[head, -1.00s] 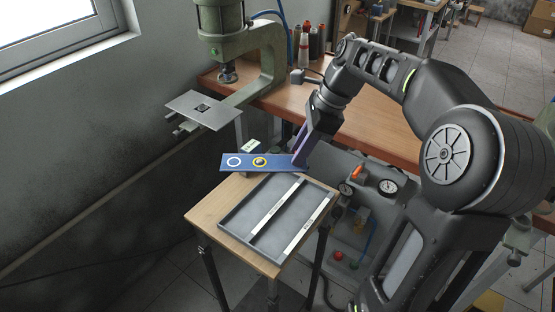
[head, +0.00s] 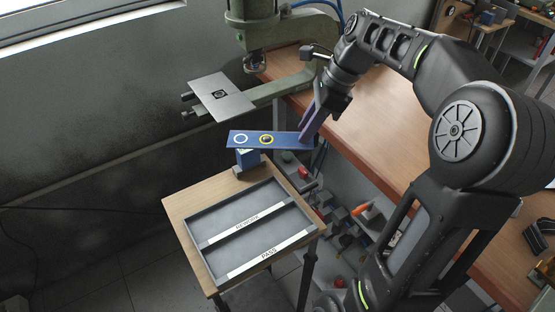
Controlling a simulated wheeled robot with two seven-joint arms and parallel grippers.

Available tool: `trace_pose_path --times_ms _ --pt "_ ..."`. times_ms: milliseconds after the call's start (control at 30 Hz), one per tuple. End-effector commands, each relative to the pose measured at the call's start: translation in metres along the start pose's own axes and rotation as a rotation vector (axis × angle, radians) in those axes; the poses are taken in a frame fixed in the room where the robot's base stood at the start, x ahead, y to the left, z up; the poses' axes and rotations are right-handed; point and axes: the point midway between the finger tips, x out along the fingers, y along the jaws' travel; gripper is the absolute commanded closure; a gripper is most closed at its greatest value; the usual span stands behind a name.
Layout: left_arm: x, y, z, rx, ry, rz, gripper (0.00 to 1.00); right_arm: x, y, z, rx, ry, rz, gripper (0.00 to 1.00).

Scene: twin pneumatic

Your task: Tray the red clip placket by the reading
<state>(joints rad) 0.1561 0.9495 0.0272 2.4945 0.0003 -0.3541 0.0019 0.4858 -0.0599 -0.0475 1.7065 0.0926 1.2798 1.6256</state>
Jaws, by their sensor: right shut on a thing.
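A flat blue strip (head: 285,141) with a white ring and a yellow ring on its face is held out level above the back of the small wooden stand. I see no red clip on it; its right end is partly covered by the gripper. My right gripper (head: 309,134) is shut on that right end. The grey tray (head: 208,256) lies on the stand, with two empty compartments. Its labels read REWORK (head: 247,226) and PASS (head: 269,256). A small blue-sided post (head: 249,158) stands behind the tray, its top hidden by the strip. My left gripper is out of view.
A green press (head: 254,31) with a flat metal plate (head: 222,94) stands at the back left. The wooden workbench (head: 390,150) runs along the right behind my arm. Fittings and an orange-handled part (head: 362,210) sit low, right of the stand (head: 179,205).

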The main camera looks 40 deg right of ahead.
Motion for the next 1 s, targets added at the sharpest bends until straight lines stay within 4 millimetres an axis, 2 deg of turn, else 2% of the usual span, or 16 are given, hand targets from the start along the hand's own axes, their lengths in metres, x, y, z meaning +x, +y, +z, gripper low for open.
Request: trace_pose_path --times_ms 400,567,600,733,900,1000 --pt "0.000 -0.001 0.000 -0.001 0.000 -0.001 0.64 0.000 0.000 0.000 0.000 0.000 0.000 1.00" --pt "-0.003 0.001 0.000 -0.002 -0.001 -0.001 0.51 0.006 0.002 0.004 -0.027 0.002 0.015 1.00" --pt "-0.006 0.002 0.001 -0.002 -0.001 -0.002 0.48 0.012 0.003 0.007 -0.052 0.003 0.027 1.00" --pt "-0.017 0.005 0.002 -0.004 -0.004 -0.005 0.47 0.043 0.012 0.024 -0.192 0.008 0.089 1.00" --pt "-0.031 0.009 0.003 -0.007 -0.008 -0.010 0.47 0.093 0.036 0.046 -0.428 0.010 0.187 1.00" --pt "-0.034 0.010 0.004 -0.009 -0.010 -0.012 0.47 0.113 0.048 0.053 -0.521 0.007 0.223 1.00"
